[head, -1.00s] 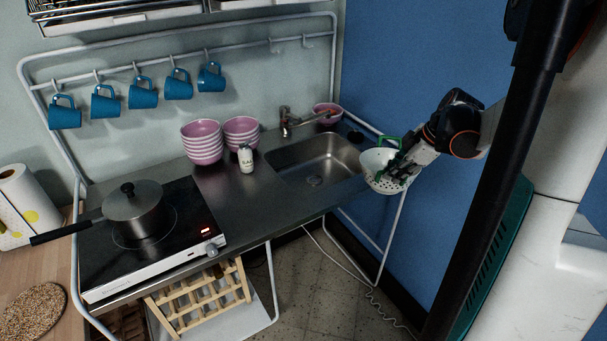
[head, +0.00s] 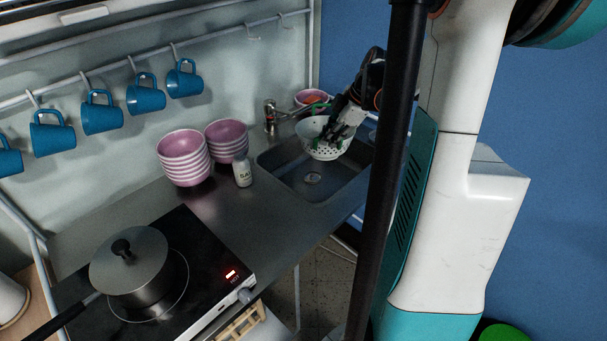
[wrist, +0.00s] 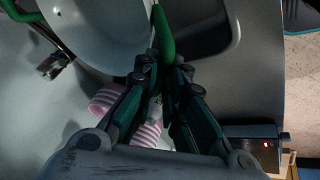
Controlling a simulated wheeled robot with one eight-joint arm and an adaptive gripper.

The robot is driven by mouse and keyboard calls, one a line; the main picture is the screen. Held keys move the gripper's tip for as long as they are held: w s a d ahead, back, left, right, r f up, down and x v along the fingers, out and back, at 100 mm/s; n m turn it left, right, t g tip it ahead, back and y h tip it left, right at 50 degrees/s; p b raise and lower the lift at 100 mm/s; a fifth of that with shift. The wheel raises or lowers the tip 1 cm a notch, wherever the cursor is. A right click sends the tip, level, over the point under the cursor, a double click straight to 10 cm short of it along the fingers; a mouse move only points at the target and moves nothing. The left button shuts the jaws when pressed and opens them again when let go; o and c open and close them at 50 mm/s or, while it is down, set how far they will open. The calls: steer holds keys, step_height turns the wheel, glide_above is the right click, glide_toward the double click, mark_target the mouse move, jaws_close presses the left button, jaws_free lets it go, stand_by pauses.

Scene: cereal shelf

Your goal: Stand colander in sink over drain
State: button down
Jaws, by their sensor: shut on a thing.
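The white colander (head: 322,148) with small holes and green handles shows in the head view, upright or nearly so. It appears over the back right part of the sink (head: 283,178); its exact height above the basin is hard to tell. The round drain (head: 313,178) is visible on the basin floor, below and left of the colander in the picture. My gripper (head: 333,124) is shut on a green handle of the colander. In the wrist view my gripper (wrist: 161,72) pinches the green handle (wrist: 164,38), with part of the white bowl (wrist: 100,25) beside it.
A faucet (head: 271,117) stands behind the sink, close to the colander. A pink bowl (head: 309,97) sits at the back corner. Stacked pink bowls (head: 184,160) and a salt shaker (head: 243,173) stand left of the sink. A lidded pot (head: 130,262) is on the hob.

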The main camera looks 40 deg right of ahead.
steer(key=a+f+m+t+h+b, duration=0.1)
steer(key=a+f+m+h, duration=0.2)
steer(key=a, duration=0.4)
step_height(320, 180, down, 12)
steer(key=m+b, duration=0.1)
steer(key=b, duration=0.5)
steer(key=w+d+f+b, duration=0.1)
steer(key=w+d+b, duration=0.1)
steer(key=w, duration=0.5)
steer(key=shift+d, duration=0.15)
steer(key=shift+w+f, duration=0.1)
steer(key=c, duration=1.7)
jaws_free()
steer(key=shift+o, duration=0.2)
